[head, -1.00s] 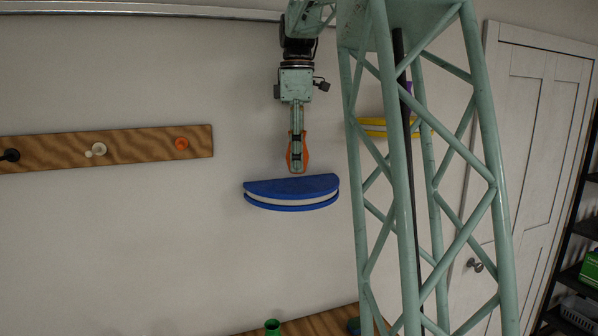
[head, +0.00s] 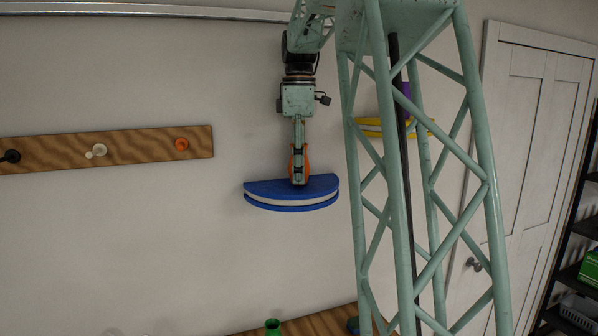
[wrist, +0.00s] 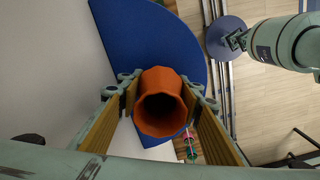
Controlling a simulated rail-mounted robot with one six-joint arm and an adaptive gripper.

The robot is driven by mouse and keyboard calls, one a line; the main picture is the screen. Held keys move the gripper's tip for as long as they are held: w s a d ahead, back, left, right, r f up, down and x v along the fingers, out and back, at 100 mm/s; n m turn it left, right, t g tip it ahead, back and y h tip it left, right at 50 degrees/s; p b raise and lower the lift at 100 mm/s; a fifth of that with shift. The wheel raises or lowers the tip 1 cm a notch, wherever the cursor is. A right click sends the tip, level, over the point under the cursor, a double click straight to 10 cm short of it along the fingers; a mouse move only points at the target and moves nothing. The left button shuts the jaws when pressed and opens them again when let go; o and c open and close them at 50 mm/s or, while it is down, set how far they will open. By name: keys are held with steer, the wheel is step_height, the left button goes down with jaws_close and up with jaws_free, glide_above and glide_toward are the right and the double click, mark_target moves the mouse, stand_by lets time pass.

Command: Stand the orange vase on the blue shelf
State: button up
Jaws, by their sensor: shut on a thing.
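The orange vase (wrist: 161,92) is between the two fingers of my gripper (wrist: 162,100), its open mouth facing the wrist camera. In the head view, my gripper (head: 299,178) points down and is shut on the vase, whose orange sides (head: 307,163) show beside the fingers. The blue half-round shelf (head: 262,189) with a pale band on its edge is on the wall, right at the fingertips. It also shows in the wrist view (wrist: 150,35) behind the vase. I cannot tell whether the vase's base touches the shelf, as the fingers hide it.
A yellow shelf (head: 370,127) with a purple thing (head: 406,89) is partly behind my green lattice column. A wooden peg rail (head: 130,148) with several knobs is at the left. A green container (head: 272,327) stands on wood below. The blue shelf's sides look bare.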

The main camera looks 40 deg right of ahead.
steer(key=shift+f, duration=0.2)
steer(key=o, duration=0.8)
steer(key=shift+o, duration=0.2)
steer(key=shift+r, duration=0.15)
step_height(320, 180, up, 12)
stand_by(0.5)
stand_by(0.6)
